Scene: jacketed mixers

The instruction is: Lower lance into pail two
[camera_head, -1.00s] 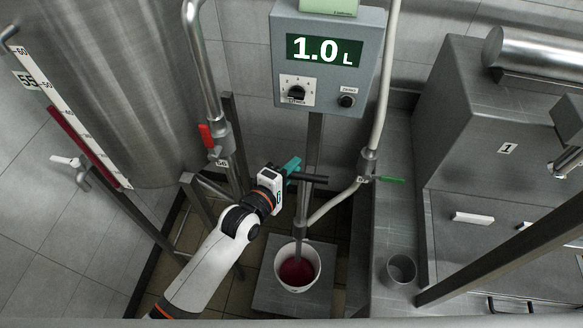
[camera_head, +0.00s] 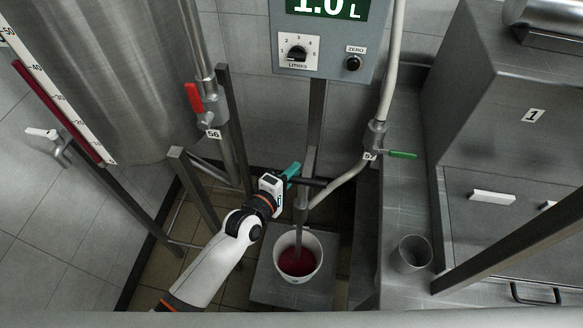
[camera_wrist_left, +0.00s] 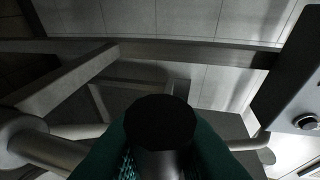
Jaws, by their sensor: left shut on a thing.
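My left gripper (camera_head: 291,174) has teal fingers and is shut on the black handle of the lance (camera_head: 302,190). The handle also shows between the fingers in the left wrist view (camera_wrist_left: 160,122). The lance is a grey metal tube standing about upright, and its lower end is inside the white pail (camera_head: 318,272) with dark red liquid in it. I cannot tell whether the tip touches the bottom. The pail stands on a grey platform (camera_head: 262,292). No number on the pail can be read. My right gripper is not in view.
A grey control box (camera_head: 325,62) with a display and knobs hangs above the pail. A valve with a red handle (camera_head: 193,98) is at left, and one with a green handle (camera_head: 403,155) at right. A metal cup (camera_head: 412,254) stands on the steel ledge at right.

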